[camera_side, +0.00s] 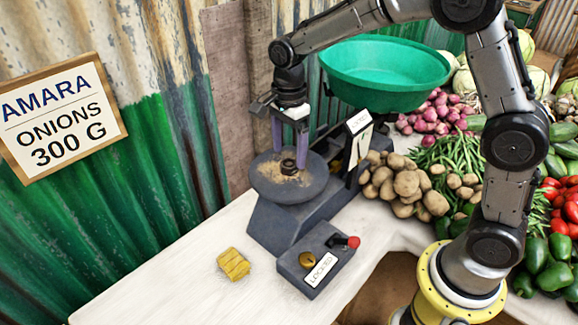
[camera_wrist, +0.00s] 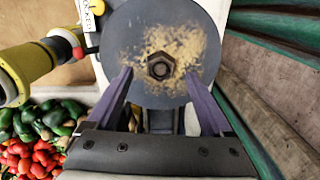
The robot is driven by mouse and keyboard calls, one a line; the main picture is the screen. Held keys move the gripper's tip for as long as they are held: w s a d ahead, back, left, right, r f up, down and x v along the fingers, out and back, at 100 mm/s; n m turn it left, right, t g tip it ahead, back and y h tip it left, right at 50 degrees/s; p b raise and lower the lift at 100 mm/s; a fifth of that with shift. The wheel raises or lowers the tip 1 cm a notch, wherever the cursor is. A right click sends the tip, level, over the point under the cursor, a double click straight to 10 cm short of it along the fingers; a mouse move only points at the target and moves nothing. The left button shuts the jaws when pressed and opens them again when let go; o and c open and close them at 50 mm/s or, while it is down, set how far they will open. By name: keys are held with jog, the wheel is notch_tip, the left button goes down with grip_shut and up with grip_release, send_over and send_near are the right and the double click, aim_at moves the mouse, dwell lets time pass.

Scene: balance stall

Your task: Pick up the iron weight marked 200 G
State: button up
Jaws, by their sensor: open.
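A dark hexagonal iron weight (camera_side: 289,167) sits on the round grey plate (camera_side: 262,186) of the scale, among brownish crumbs. It also shows in the wrist view (camera_wrist: 160,66), with a round centre. No 200 G mark is legible on it. My gripper (camera_side: 289,154) is open and points down over the plate, its two purple-grey fingers on either side of the weight. In the wrist view the fingertips (camera_wrist: 160,76) are well apart, with a gap on both sides of the weight. I cannot tell exactly how high the tips are above the plate.
A dark box (camera_side: 316,262) labelled LOCKED, with a red knob (camera_side: 353,242), stands before the scale. A yellow block (camera_side: 233,264) lies on the pale counter (camera_side: 165,292). A green basin (camera_side: 385,72) and potatoes (camera_side: 405,184) are to the right. The left counter is mostly clear.

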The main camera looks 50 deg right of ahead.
aim_at(289, 167)
jog(key=shift+f, duration=1.45)
jog(key=shift+c, duration=0.3)
grip_shut()
